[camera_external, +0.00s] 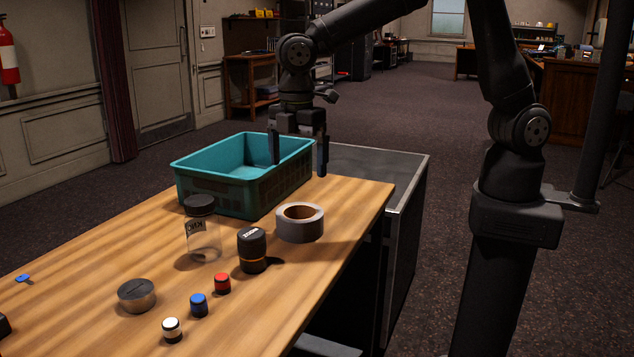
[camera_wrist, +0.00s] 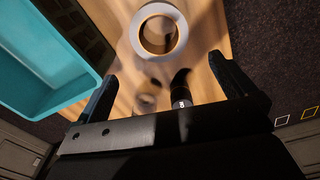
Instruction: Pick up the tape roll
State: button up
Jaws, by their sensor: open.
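The tape roll (camera_external: 300,222) is grey with a brown inner core. It lies flat on the wooden table, just in front of the teal crate. In the wrist view the tape roll (camera_wrist: 160,30) shows at the top middle, beyond the fingertips. My gripper (camera_external: 299,168) hangs pointing down above the right end of the crate, higher than the tape roll and behind it. Its two fingers are spread and empty. In the wrist view the gripper (camera_wrist: 168,88) shows a wide gap between its fingers, with bare wood and dark shapes below.
The teal crate (camera_external: 205,198) stands at the table's back edge. A clear jar (camera_external: 203,240) with a dark lid and a black cylinder (camera_external: 252,252) stand left of the tape roll. A round tin (camera_external: 137,295) and several small knobs (camera_external: 199,304) lie nearer the front.

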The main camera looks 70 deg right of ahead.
aim_at(300, 212)
notch_tip(300, 212, down, 9)
jog(key=shift+r, duration=0.2)
jog(key=shift+d+f, duration=0.15)
jog(key=shift+f, duration=1.2)
jog(key=shift+d+f, duration=0.1)
jog(key=shift+f, duration=1.2)
jog(key=c, duration=0.9)
